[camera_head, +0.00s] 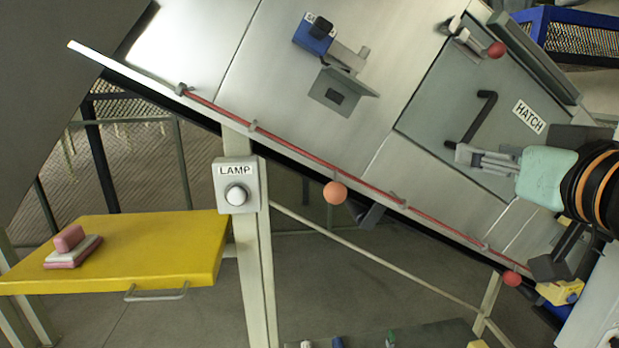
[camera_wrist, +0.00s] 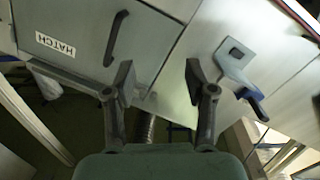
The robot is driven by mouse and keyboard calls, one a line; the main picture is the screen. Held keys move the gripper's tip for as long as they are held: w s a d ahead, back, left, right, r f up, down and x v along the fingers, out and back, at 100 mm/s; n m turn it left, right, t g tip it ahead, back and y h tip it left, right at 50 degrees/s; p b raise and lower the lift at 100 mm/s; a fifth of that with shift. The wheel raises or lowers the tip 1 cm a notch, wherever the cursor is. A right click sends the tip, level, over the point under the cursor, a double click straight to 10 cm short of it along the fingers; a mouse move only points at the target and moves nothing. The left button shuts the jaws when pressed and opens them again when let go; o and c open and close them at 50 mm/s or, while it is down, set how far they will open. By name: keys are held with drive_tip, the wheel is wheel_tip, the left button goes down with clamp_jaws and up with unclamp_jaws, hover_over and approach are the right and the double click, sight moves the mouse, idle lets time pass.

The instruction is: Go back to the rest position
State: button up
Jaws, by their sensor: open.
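My gripper (camera_head: 465,154) is at the right in the head view, in front of the grey panel with the hatch (camera_head: 425,112). Its fingers point left, just below the hatch's dark handle (camera_head: 484,112); I cannot tell how far off the panel they are. In the wrist view my gripper (camera_wrist: 159,80) shows two dark fingers spread apart with nothing between them. The hatch (camera_wrist: 85,28) with its handle (camera_wrist: 116,38) is upper left there, beyond the left finger. Both fingers appear clear of the handle.
A blue-and-black switch (camera_head: 314,36) with a bracket is on the panel. A red cord (camera_head: 340,162) runs along its lower edge. A lamp box (camera_head: 237,172) stands on a post beside a yellow table (camera_head: 150,245), which bears a pink-and-white block (camera_head: 72,252). Open floor lies below.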

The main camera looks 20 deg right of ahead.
drive_tip(key=w+a+f+n+y+p, duration=0.1)
drive_tip(key=w+a+f, duration=0.2)
drive_tip(key=a+f, duration=0.35)
drive_tip(key=w+a+f+g+y, duration=0.1)
drive_tip(key=w+a+f, duration=0.1)
drive_tip(key=a+f, duration=0.45)
drive_tip(key=w+a+f+n+y+p, duration=0.1)
drive_tip(key=w+a+f, duration=0.2)
drive_tip(key=a+f, duration=0.35)
drive_tip(key=s+a+f+n+g+y, duration=0.1)
drive_tip(key=s+a+f, duration=0.4)
drive_tip(key=a+f, duration=0.3)
drive_tip(key=s+a+f+n+g+y+p, duration=0.1)
drive_tip(key=s+a+f+y, duration=0.1)
drive_tip(key=s+a+f, duration=0.3)
drive_tip(key=a+f, duration=0.4)
drive_tip(key=shift+s+a, duration=0.2)
drive_tip(key=shift+a, duration=0.1)
drive_tip(key=shift+f, duration=0.15)
